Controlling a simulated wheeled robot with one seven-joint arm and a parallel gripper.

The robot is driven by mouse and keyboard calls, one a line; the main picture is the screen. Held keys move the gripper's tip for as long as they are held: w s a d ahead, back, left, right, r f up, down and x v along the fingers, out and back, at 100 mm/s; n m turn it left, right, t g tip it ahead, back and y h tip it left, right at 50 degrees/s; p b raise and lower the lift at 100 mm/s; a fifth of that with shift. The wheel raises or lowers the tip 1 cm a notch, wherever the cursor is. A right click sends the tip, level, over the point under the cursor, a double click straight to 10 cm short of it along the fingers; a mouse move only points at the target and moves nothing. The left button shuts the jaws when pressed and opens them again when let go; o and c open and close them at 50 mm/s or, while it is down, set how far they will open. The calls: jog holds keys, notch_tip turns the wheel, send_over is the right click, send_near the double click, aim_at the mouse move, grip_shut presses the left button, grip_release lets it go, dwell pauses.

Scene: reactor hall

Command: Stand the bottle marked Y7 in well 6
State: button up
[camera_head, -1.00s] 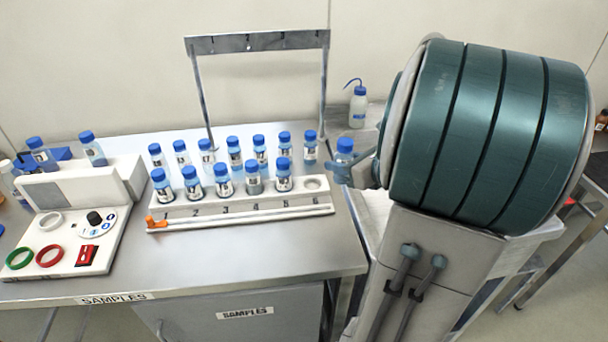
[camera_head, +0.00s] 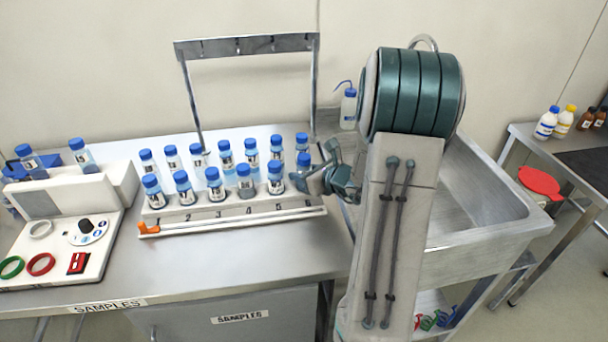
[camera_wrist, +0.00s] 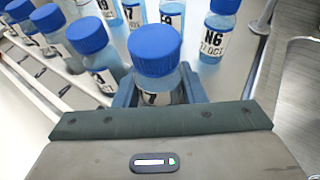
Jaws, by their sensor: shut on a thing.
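My gripper (camera_head: 312,178) is shut on a blue-capped bottle (camera_head: 303,159) at the right end of the white numbered rack (camera_head: 170,229). In the wrist view the held bottle (camera_wrist: 155,55) is upright between the fingers (camera_wrist: 158,95). Its label is mostly covered; only a 7 shows. The bottle is over or in the place of well 6, which is hidden behind it and the gripper. I cannot tell whether its base touches the rack. Wells 1 to 5 hold blue-capped bottles; the one by well 5 (camera_head: 275,178) is just left of the held one.
A row of bottles stands close behind the rack, with bottle N6 (camera_wrist: 217,35) near my gripper. A metal frame (camera_head: 248,47) rises behind them. A control box (camera_head: 60,240) is left. A sink (camera_head: 480,215) lies right, with a wash bottle (camera_head: 348,108) behind.

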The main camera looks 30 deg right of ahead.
jog(key=shift+f, duration=0.35)
jog(key=shift+f, duration=0.1)
jog(key=shift+f+b, duration=0.15)
jog(key=shift+b, duration=0.15)
jog(key=o, duration=1)
